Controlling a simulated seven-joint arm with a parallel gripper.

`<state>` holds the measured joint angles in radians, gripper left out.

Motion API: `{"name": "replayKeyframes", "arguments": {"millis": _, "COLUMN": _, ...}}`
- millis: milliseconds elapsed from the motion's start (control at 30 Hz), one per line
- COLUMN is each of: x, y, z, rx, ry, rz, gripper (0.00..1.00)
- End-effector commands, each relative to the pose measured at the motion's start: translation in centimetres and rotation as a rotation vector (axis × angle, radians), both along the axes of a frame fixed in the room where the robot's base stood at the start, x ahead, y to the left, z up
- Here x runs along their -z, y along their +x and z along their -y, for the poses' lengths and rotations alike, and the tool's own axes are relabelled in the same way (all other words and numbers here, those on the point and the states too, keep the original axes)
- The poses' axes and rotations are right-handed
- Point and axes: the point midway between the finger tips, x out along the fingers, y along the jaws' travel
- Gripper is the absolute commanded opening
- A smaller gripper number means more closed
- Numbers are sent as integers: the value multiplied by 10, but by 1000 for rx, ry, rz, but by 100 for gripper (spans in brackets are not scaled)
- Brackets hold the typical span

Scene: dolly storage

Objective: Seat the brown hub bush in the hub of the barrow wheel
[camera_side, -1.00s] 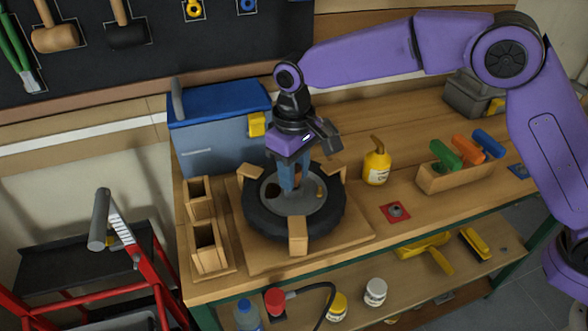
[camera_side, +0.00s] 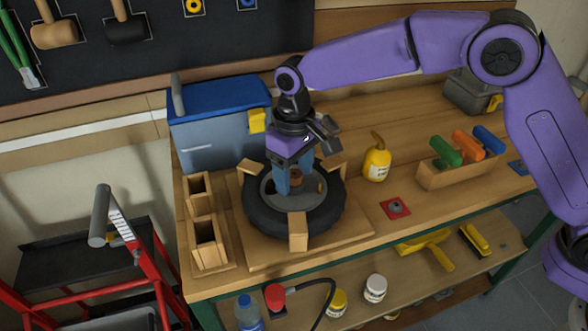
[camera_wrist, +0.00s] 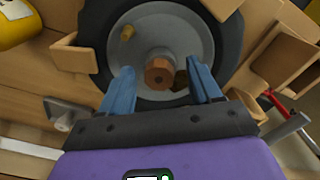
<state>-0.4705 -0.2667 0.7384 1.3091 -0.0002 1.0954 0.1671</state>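The barrow wheel (camera_side: 256,219) lies flat in a wooden fixture, its black tyre around a grey disc (camera_wrist: 198,35). The brown hub bush (camera_wrist: 158,72) is at the end of the grey central hub (camera_wrist: 158,52), with its small dark bore showing. How deep it sits in the hub I cannot tell. In the side view, the bush (camera_side: 296,174) shows between the blue fingers. My gripper (camera_wrist: 164,88) is open, pointing down over the wheel, with one finger on each side of the bush and a clear gap to both in the wrist view.
Wooden blocks (camera_side: 298,232) stand around the tyre. Two open wooden boxes (camera_side: 207,245) stand left of the wheel. A blue toolbox (camera_side: 215,135) is behind. A yellow bottle (camera_side: 376,163), a red plate (camera_side: 396,209) and a holder with coloured handles (camera_side: 455,178) stand to the right.

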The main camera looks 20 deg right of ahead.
Motion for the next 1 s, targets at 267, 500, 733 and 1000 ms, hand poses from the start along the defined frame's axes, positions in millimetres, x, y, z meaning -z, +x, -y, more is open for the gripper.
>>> {"name": "replayKeyframes", "arguments": {"millis": 267, "x": -15, "y": 1, "z": -1, "rx": 0, "ry": 4, "rz": 4, "gripper": 63}}
{"name": "replayKeyframes", "arguments": {"millis": 500, "x": -62, "y": 1, "z": -1, "rx": 0, "ry": 5, "rz": 5, "gripper": 63}}
{"name": "replayKeyframes", "arguments": {"millis": 733, "x": -111, "y": 1, "z": -1, "rx": 0, "ry": 4, "rz": 5, "gripper": 63}}
{"name": "replayKeyframes", "arguments": {"millis": 1000, "x": -153, "y": 1, "z": -1, "rx": 0, "ry": 2, "rz": 3, "gripper": 63}}
